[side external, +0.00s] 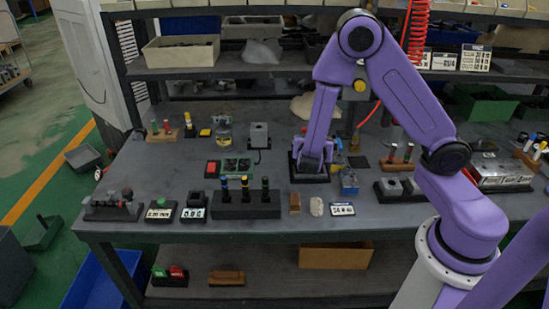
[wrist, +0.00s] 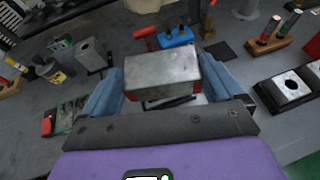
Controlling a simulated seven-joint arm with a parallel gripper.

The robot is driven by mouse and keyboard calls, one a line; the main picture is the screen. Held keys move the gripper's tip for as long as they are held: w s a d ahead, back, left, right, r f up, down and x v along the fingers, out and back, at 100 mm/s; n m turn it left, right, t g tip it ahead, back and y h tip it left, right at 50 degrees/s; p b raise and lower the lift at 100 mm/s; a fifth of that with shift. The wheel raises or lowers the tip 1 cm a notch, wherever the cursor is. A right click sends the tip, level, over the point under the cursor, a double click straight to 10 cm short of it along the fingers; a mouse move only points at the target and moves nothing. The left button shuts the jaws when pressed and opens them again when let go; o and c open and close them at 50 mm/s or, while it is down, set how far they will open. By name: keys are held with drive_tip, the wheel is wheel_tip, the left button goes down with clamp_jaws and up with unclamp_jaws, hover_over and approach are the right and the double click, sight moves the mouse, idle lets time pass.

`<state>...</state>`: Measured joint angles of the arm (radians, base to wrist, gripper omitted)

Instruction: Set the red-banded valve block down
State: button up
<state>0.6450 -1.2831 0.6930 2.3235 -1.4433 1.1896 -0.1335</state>
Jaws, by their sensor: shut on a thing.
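A grey metal block (wrist: 163,72) sits between the two blue fingers of my gripper (wrist: 160,82) in the wrist view. A thin reddish strip shows low on its near face, matching the red-banded valve block. My gripper is shut on it. In the side external view, my gripper (side external: 312,165) is low over the middle of the bench, and the block is hidden or too small to make out there. Whether the block touches the surface beneath it, I cannot tell.
Another grey block (side external: 258,135) stands to the left, behind a green tray (side external: 238,165). A blue item (side external: 348,182) is close on the right. A dark fixture with pale blocks (side external: 400,188) lies further right. A black holder (side external: 246,205) with upright pegs stands at the front.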

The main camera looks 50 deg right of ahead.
drive_tip(key=w+d+f, duration=0.1)
drive_tip(key=w+f, duration=0.2)
drive_tip(key=w, duration=0.3)
drive_tip(key=w+d+f+m+g, duration=0.1)
drive_tip(key=w+f, duration=0.2)
drive_tip(key=w, duration=0.4)
drive_tip(key=w+d+f+m+h, duration=0.1)
drive_tip(key=w+f, duration=0.1)
drive_tip(key=w, duration=0.4)
drive_tip(key=shift+w+f+g, duration=0.35)
drive_tip(key=shift+f+g, duration=0.05)
drive_tip(key=shift+f, duration=1.6)
drive_tip(key=shift+f, duration=0.6)
drive_tip(key=o, duration=1)
